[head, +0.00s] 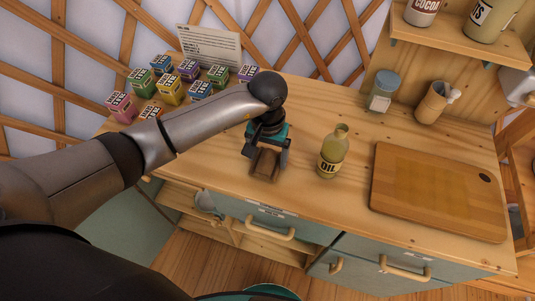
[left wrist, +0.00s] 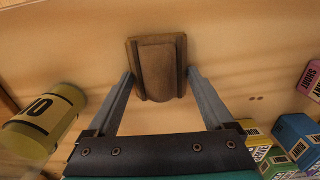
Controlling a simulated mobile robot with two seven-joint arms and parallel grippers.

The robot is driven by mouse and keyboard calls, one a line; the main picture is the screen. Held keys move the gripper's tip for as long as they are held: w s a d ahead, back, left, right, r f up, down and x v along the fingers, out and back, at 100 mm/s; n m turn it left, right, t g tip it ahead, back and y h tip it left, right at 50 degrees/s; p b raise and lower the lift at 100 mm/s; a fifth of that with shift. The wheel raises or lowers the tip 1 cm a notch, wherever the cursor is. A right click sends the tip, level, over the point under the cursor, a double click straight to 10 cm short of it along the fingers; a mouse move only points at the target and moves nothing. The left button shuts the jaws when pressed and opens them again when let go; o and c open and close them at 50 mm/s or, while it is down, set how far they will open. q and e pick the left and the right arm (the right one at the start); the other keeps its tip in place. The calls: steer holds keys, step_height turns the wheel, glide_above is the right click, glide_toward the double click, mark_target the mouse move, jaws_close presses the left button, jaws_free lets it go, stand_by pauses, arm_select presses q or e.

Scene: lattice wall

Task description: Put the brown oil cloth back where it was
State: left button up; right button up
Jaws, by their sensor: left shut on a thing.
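The brown oil cloth (head: 264,164) is a small folded piece at the front middle of the wooden counter. My left gripper (head: 267,158) reaches down over it and is shut on it. In the left wrist view the cloth (left wrist: 158,70) sits between the two fingertips of the left gripper (left wrist: 160,82). The cloth is at or close above the counter top; I cannot tell whether it touches. The oil bottle (head: 333,152) stands upright just right of the gripper. It also shows in the left wrist view (left wrist: 45,120), at the left. My right gripper is not in view.
A wooden cutting board (head: 438,190) lies at the right. A glass jar (head: 382,91) and a brown cup (head: 434,101) stand behind. Several coloured boxes (head: 170,88) and a printed card (head: 210,47) stand at the back left. Counter between bottle and jar is clear.

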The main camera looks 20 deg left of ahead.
mark_target(267, 154)
arm_select(q)
steer(key=shift+f, duration=0.1)
steer(key=o, duration=1.1)
step_height(267, 154, up, 12)
steer(key=shift+r, duration=0.2)
